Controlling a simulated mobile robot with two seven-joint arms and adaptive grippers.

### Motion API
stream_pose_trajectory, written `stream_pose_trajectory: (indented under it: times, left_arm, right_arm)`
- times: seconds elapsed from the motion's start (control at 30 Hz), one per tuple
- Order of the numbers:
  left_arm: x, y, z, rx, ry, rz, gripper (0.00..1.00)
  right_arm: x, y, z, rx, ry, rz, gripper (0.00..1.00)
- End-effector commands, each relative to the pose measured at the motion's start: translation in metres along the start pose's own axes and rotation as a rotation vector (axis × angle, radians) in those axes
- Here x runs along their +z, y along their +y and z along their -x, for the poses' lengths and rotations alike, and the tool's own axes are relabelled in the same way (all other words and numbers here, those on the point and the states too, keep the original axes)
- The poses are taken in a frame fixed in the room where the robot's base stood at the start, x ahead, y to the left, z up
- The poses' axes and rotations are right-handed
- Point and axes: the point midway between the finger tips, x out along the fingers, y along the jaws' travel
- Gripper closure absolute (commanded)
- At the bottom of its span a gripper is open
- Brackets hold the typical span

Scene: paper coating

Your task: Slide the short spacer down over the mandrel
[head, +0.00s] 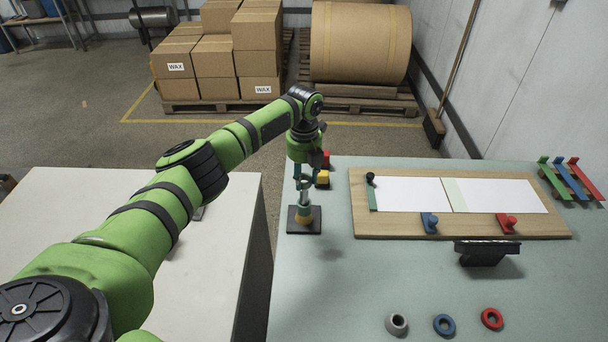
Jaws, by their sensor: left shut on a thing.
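The mandrel stands upright on a square black base (291,224) at the left end of the green table. My right gripper is not in view.
A grey ring (397,324), a blue ring (444,325) and a red ring (492,319) lie at the front. A wooden board (400,227) with white sheets and a black bracket-like piece (485,253) are to the right. Yellow (323,179) and red blocks stand behind the mandrel.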

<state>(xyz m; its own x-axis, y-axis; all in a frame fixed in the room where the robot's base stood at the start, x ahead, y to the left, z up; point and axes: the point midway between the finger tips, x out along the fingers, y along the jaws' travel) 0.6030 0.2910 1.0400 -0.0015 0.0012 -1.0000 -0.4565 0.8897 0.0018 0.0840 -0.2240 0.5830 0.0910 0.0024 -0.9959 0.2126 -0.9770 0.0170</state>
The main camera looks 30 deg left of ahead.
Motion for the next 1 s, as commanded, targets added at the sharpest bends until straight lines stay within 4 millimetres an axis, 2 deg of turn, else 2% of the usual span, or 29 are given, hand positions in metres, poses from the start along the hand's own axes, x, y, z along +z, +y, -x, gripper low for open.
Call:
stream_pose_trajectory:
  times: [1.0]
  left_arm:
    - [0.0,0.0,-0.025,0.0,0.0,-0.001,0.95]
  right_arm:
    - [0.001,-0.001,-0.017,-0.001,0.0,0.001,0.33]
